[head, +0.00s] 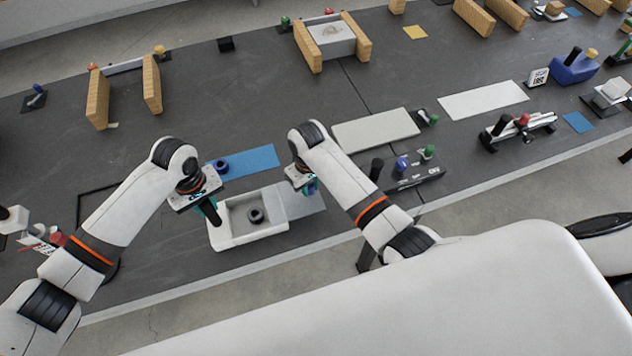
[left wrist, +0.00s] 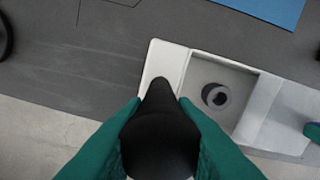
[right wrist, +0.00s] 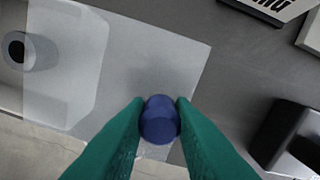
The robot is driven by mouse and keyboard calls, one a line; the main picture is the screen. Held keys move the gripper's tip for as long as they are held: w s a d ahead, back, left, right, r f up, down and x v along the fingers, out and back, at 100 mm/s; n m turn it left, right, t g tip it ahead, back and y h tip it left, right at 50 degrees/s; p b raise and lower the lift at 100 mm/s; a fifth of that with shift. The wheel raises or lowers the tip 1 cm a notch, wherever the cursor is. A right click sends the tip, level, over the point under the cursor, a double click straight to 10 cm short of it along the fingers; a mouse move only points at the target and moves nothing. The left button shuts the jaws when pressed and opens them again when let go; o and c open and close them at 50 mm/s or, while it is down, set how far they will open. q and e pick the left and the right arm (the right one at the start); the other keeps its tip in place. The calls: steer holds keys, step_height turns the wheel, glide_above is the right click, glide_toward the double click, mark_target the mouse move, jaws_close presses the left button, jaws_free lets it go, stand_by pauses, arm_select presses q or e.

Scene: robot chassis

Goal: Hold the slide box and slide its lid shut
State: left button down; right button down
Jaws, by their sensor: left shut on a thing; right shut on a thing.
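The slide box (head: 247,239) is a white open-topped tray on the dark table, also in the left wrist view (left wrist: 170,60). A dark ring (head: 256,215) lies inside it. The translucent lid (head: 308,205) covers the box's right end and sticks out to the right; the left part of the opening is uncovered. My left gripper (head: 210,212) is shut on the black handle (left wrist: 160,105) at the box's left end. My right gripper (head: 311,187) is shut on the lid's blue knob (right wrist: 160,120), near the lid's right edge in the right wrist view.
A blue mat (head: 255,159) with a dark blue ring (head: 221,166) lies just behind the box. A black panel with knobs (head: 415,173) and a pale board (head: 375,130) are to the right. The table's front edge is close to the box.

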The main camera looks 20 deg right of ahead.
mark_target(270, 204)
arm_select(q)
steer(key=shift+s+f, duration=0.2)
arm_select(e)
steer(key=a, duration=1.1)
arm_select(q)
steer(key=shift+a, duration=0.1)
arm_select(e)
steer(key=c, duration=1.2)
jaws_free()
steer(key=shift+a, duration=0.1)
steer(key=shift+c, duration=0.2)
steer(key=shift+r, duration=0.1)
step_height(270, 204, up, 12)
steer(key=shift+s, duration=0.1)
